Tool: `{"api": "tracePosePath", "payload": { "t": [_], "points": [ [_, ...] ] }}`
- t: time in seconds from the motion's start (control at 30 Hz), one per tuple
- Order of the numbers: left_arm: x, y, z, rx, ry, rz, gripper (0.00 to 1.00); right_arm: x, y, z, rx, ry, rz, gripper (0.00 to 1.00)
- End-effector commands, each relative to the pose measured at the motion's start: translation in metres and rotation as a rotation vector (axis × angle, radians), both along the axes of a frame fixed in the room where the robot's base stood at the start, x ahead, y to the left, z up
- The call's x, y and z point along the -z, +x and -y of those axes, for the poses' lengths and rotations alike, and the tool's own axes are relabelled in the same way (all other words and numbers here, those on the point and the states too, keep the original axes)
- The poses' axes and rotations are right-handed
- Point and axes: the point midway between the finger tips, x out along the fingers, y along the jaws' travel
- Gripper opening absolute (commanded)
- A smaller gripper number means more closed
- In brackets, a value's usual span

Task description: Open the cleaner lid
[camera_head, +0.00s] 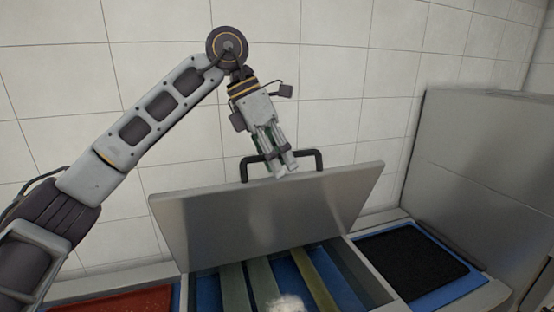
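The cleaner lid (262,219) is a grey metal panel, raised and tilted up from the box below it. A dark handle (320,160) runs along its upper edge. My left gripper (286,173) points down at the handle, and its fingers overlap the handle's middle bar in the picture. The fingers are close together; I cannot tell if they grip the bar. Below the lid, the open box (376,285) shows a blue inside with several yellowish and greenish strips (316,280). My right gripper is not in view.
A red surface (120,302) lies at the lower left. A black pad with a blue border (412,262) lies right of the box. A tall grey metal block (470,170) stands at the right. A white tiled wall (350,60) is behind. A small whitish thing shows at the bottom edge.

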Motion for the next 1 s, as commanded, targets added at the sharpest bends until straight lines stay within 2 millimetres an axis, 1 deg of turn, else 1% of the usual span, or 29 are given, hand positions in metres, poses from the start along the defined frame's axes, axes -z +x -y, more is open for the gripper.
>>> {"api": "tracePosePath", "payload": {
  "t": [0.13, 0.27, 0.43, 0.57, 1.0],
  "points": [
    [-0.002, -0.001, 0.0, 0.002, -0.003, 0.002, 0.35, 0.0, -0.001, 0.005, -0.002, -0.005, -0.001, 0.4],
    [-0.005, 0.0, -0.001, 0.001, -0.004, 0.002, 0.35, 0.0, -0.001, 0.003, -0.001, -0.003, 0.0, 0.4],
    [-0.016, 0.0, -0.006, 0.0, -0.003, 0.004, 0.35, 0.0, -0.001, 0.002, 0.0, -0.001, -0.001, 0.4],
    [-0.03, 0.001, -0.012, 0.0, -0.005, 0.004, 0.35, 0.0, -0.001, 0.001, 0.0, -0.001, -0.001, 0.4],
    [-0.087, 0.003, -0.039, 0.0, -0.002, 0.002, 0.35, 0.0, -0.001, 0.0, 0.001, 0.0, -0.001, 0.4]
  ]
}}
